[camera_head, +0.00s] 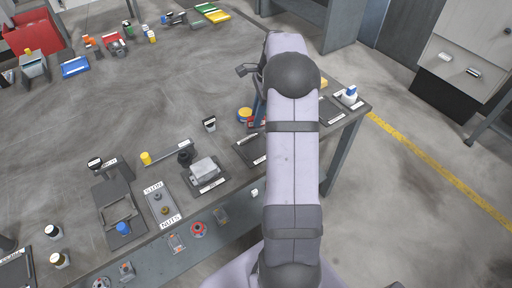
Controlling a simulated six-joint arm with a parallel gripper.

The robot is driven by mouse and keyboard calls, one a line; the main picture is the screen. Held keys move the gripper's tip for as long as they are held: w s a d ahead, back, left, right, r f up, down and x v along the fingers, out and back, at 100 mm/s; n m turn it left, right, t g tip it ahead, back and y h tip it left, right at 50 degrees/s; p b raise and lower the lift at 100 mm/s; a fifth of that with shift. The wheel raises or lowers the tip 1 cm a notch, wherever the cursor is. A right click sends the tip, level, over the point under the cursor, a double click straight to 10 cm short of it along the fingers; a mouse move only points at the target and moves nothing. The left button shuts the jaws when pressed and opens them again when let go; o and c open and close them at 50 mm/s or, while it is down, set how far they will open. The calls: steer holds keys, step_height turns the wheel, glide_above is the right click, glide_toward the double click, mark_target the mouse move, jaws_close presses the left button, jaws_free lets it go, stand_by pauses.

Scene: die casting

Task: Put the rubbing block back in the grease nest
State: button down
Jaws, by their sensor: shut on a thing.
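My arm reaches from the bottom right up over the table and hides most of my gripper. Only a dark part of the gripper (258,108) shows at the left edge of the arm, low over the table. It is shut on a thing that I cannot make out. I cannot pick out the rubbing block for certain. A dark, empty-looking tray with a white label (248,150) lies left of the arm; its label is too small to read, so I cannot tell whether it is the grease nest.
A pale block (203,168) sits on a labelled tray. A yellow-topped tin (245,115) stands close left of my gripper. A blue-capped bottle (349,96) stands on a tray right of the arm. The table's middle left is clear.

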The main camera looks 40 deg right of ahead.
steer(key=shift+f+p, duration=1.35)
steer(key=shift+f, duration=3.65)
steer(key=shift+f, duration=0.15)
steer(key=c, duration=1.7)
jaws_free()
steer(key=shift+o, duration=0.2)
steer(key=r+b, duration=0.1)
steer(key=r, duration=0.3)
steer(key=d+r+b, duration=0.1)
steer(key=r, duration=0.3)
steer(key=s+d+r+b, duration=0.1)
steer(key=r, duration=0.3)
steer(key=shift+d, duration=0.1)
